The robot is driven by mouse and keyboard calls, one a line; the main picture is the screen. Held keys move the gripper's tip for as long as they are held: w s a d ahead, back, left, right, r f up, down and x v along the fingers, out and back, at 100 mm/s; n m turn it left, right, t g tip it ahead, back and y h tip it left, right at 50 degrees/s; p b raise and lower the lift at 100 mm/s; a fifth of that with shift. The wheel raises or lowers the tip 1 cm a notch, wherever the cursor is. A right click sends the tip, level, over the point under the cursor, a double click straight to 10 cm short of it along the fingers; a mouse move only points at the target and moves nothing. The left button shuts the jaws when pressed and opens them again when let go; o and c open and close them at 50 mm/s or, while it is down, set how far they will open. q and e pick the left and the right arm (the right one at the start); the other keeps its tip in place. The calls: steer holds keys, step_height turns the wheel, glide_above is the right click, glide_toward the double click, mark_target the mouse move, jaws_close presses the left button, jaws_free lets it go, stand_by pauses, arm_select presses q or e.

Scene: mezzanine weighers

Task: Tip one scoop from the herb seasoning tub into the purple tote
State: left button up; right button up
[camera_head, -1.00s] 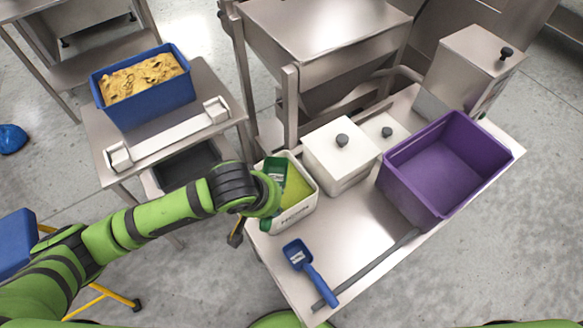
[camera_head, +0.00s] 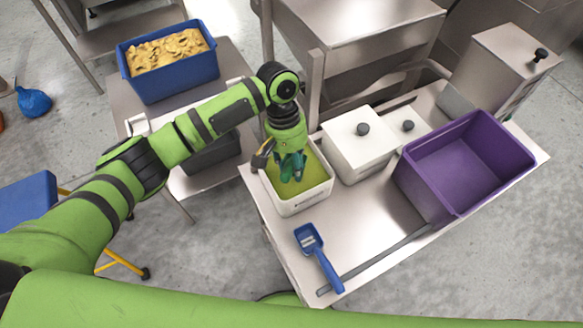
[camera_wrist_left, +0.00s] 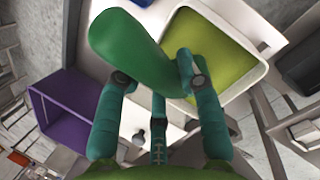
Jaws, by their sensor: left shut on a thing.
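The herb seasoning tub (camera_head: 303,199) is a white open tub of yellow-green seasoning on the steel table. It also shows in the left wrist view (camera_wrist_left: 258,24). My left gripper (camera_head: 291,165) is over the tub, its fingers pointing down. In the left wrist view my left gripper (camera_wrist_left: 155,80) is shut on a green scoop (camera_wrist_left: 128,48), which overlaps the tub in that view. I cannot tell whether the scoop touches the seasoning. The purple tote (camera_head: 462,165) stands empty on the table to the right; it also shows in the left wrist view (camera_wrist_left: 75,108). My right gripper is not in view.
A blue scoop (camera_head: 318,256) lies on the table in front of the tub. White lidded tubs (camera_head: 358,150) stand between the tub and the tote. A dark bar (camera_head: 375,261) runs along the table's front edge. A blue bin of yellow food (camera_head: 172,82) stands at the left.

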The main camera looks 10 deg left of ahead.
arm_select(q)
step_height(320, 180, down, 9)
steer(key=t+b, duration=0.3)
steer(key=shift+w+r+b, duration=0.15)
steer(key=shift+b, duration=0.2)
stand_by(0.4)
stand_by(0.8)
